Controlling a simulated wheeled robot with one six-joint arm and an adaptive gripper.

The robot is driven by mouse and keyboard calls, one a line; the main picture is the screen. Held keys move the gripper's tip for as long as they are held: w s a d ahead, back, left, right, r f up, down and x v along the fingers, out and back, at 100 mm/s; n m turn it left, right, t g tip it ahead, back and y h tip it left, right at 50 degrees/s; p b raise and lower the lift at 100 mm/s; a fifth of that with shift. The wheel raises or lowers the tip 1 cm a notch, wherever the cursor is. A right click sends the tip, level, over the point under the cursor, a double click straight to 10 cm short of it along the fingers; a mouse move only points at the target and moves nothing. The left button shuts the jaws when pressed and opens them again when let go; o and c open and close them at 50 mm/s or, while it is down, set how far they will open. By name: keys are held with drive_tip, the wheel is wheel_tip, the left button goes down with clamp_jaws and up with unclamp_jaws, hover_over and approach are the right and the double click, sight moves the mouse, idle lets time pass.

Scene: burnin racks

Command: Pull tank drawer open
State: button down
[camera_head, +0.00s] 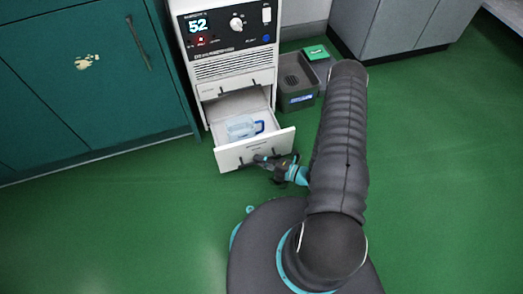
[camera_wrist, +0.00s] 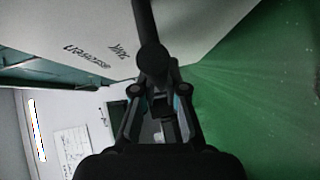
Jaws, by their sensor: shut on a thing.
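The tank drawer (camera_head: 232,155) is the lower white drawer of a white machine (camera_head: 222,55). It stands pulled out, and a clear tank with a blue handle (camera_head: 243,127) lies inside it. My gripper (camera_head: 262,159) is at the drawer's front, shut on its dark handle. In the wrist view the drawer front (camera_wrist: 95,35) shows as a white panel with dark lettering. The dark handle bar (camera_wrist: 147,25) runs down between my gripper's fingers (camera_wrist: 158,100). My fingers hide part of the handle.
A grey bin (camera_head: 297,85) stands right of the machine, with a green item (camera_head: 316,52) behind it. Teal cabinets (camera_head: 75,85) stand at the left and a grey cabinet (camera_head: 395,25) at the back right. The green floor (camera_head: 110,230) is clear in front.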

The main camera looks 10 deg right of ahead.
drive_tip(key=shift+s, duration=0.4)
drive_tip(key=c, duration=1.2)
unclamp_jaws()
